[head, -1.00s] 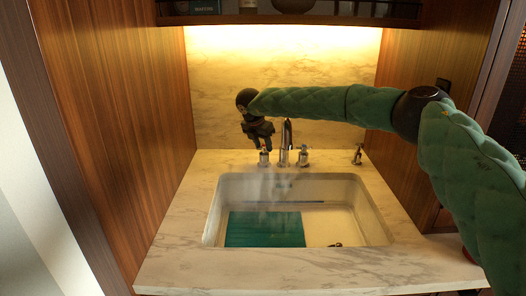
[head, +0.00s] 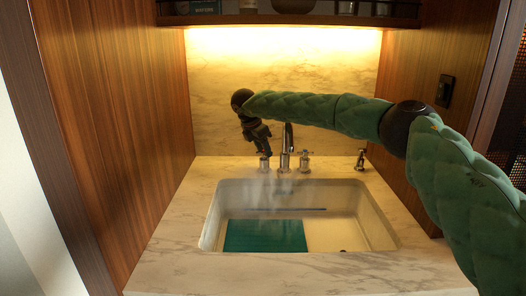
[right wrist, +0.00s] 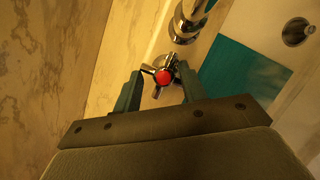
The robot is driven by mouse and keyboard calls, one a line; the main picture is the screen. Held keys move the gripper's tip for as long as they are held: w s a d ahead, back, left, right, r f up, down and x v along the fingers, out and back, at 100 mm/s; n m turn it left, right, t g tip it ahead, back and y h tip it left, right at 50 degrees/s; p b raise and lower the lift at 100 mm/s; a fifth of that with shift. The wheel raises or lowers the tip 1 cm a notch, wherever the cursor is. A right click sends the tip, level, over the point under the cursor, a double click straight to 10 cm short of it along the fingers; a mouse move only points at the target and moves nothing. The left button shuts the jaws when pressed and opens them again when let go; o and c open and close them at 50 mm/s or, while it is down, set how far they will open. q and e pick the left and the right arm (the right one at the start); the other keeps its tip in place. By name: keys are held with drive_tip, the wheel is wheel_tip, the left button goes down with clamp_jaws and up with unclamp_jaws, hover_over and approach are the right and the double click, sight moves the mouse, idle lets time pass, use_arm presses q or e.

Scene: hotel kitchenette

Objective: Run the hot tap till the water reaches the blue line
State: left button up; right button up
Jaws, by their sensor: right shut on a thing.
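The hot tap handle, a chrome cross handle with a red cap (right wrist: 163,77), stands left of the spout. My right gripper (head: 265,152) reaches down onto it and is shut on it; the wrist view shows a finger on either side. The chrome spout (head: 287,146) arches over the white sink (head: 377,222). Pale haze hangs below it; a distinct water stream is hard to make out. A flat teal patch (head: 264,236) shows low in the sink. The water level is unclear.
A second cross handle (head: 304,161) is right of the spout, and a small chrome fitting (head: 361,160) stands farther right. Wooden panels (head: 120,120) close in both sides. A shelf (head: 290,20) hangs above. The marble counter (head: 290,274) is clear in front.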

use_arm(q)
drive_tip(key=shift+f, duration=0.1)
use_arm(e)
drive_tip(key=shift+a, duration=0.1)
drive_tip(key=o, duration=0.9)
drive_tip(key=shift+s, duration=0.1)
use_arm(q)
drive_tip(key=shift+s, duration=0.1)
use_arm(e)
drive_tip(key=shift+o, duration=0.2)
drive_tip(key=shift+a, duration=0.1)
drive_tip(key=shift+r, duration=0.1)
drive_tip(key=shift+r, duration=0.25)
use_arm(q)
drive_tip(key=shift+t, duration=0.3)
wheel_tip(320, 180, down, 5)
drive_tip(key=shift+s+r+b, duration=0.1)
drive_tip(key=shift+b, duration=0.45)
use_arm(e)
drive_tip(key=v, duration=0.7)
